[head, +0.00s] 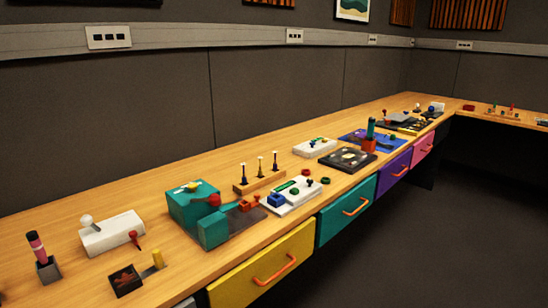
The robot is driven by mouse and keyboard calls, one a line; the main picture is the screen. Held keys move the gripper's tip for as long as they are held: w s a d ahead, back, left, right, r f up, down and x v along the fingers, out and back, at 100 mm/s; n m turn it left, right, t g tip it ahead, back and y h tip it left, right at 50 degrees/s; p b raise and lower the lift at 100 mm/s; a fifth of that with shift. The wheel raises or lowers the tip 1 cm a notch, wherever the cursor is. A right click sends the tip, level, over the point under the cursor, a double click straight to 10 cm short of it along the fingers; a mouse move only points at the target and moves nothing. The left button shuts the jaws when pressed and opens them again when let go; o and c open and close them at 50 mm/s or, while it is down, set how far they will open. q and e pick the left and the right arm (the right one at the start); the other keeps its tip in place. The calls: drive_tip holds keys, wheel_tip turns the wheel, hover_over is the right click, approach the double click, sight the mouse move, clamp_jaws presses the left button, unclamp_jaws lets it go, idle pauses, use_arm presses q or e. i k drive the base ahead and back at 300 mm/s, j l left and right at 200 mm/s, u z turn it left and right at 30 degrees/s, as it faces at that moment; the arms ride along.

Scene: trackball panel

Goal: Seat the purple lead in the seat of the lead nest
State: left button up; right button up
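I cannot pick out a purple lead or a lead nest for certain at this distance. The nearest likeness to a lead is a dark stick with a pink band (36,247), standing upright in a grey block (48,269) at the lower left. A white panel (291,196) with a green strip, a blue block (276,200) and small dark knobs sits mid-bench. Farther along, a dark panel (347,160) carries small pale parts too small to tell apart. Neither of my grippers is in view.
A long wooden bench (150,203) runs to the far right, above coloured drawers (262,265). On it stand a white box with a ball (112,232), a teal machine (195,207), a black block (126,280) and a wooden stand with three posts (259,183). Dark floor (440,230) lies open at right.

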sight(245, 207)
drive_tip(key=u, duration=0.9)
drive_tip(key=l+u, duration=0.95)
drive_tip(key=l, duration=0.15)
drive_tip(key=k+l+u, duration=0.2)
drive_tip(key=l, duration=0.15)
drive_tip(key=l+u, duration=0.15)
drive_tip(key=l, duration=0.25)
drive_tip(key=k+l+u, duration=0.2)
drive_tip(key=l, duration=0.15)
drive_tip(key=k+l, duration=0.1)
drive_tip(key=l, duration=0.25)
drive_tip(key=k+l, duration=0.15)
drive_tip(key=l, duration=0.25)
drive_tip(key=k+l+u, duration=0.1)
drive_tip(key=l, duration=0.25)
drive_tip(key=k+l, duration=0.1)
drive_tip(key=l, duration=0.3)
